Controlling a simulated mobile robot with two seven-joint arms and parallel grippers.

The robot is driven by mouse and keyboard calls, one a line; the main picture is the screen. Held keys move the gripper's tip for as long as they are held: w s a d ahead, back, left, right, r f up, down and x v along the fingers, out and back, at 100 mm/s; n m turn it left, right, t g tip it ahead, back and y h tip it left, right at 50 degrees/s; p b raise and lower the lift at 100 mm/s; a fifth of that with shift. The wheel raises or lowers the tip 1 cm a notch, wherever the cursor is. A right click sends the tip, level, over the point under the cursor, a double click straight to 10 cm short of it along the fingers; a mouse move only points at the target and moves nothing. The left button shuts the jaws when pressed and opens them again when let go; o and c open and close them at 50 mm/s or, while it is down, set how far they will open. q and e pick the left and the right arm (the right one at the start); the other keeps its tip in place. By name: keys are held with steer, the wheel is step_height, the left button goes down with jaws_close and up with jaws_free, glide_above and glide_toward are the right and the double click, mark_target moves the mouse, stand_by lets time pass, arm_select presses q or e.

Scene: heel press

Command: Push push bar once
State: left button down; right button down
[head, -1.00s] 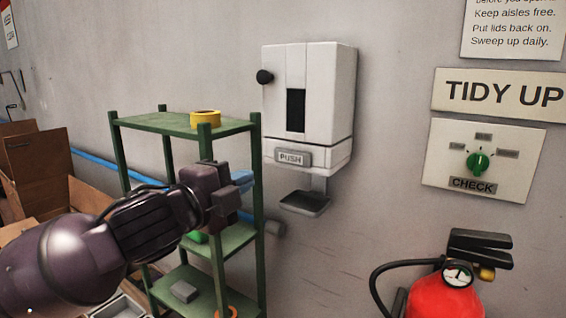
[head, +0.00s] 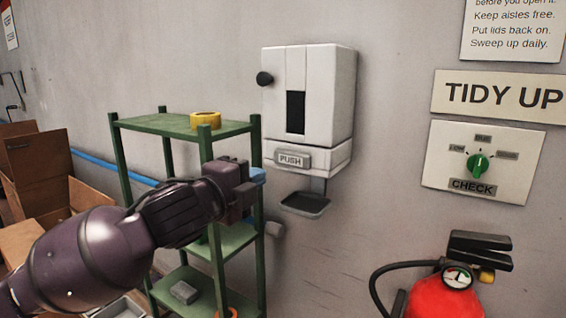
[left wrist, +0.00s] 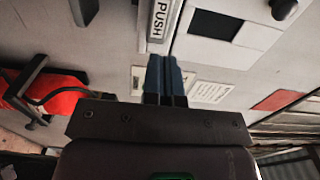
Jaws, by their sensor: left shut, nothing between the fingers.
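The push bar (head: 292,159) is a grey plate marked PUSH, low on the front of a white wall dispenser (head: 335,95). It also shows at the top of the left wrist view (left wrist: 160,18), turned sideways. My left gripper (head: 258,176) is shut and empty, with blue fingertips. In the head view it is to the left of the bar and slightly lower, with a gap in the picture. In the left wrist view the closed fingertips (left wrist: 164,62) point toward the dispenser just below the bar's lettering; I cannot tell the exact distance. My right gripper is out of view.
A drip tray (head: 305,203) hangs under the dispenser. A green shelf (head: 160,122) with yellow tape (head: 205,118) stands behind my left arm. A red fire extinguisher (head: 445,298) and a CHECK dial panel (head: 482,160) are to the right. Cardboard boxes (head: 35,165) are at left.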

mark_target(290, 160)
arm_select(q)
steer(key=x, duration=0.9)
steer(key=shift+s+p, duration=0.1)
steer(key=shift+p, duration=0.2)
steer(key=shift+w+d, duration=0.2)
steer(key=shift+w, duration=0.15)
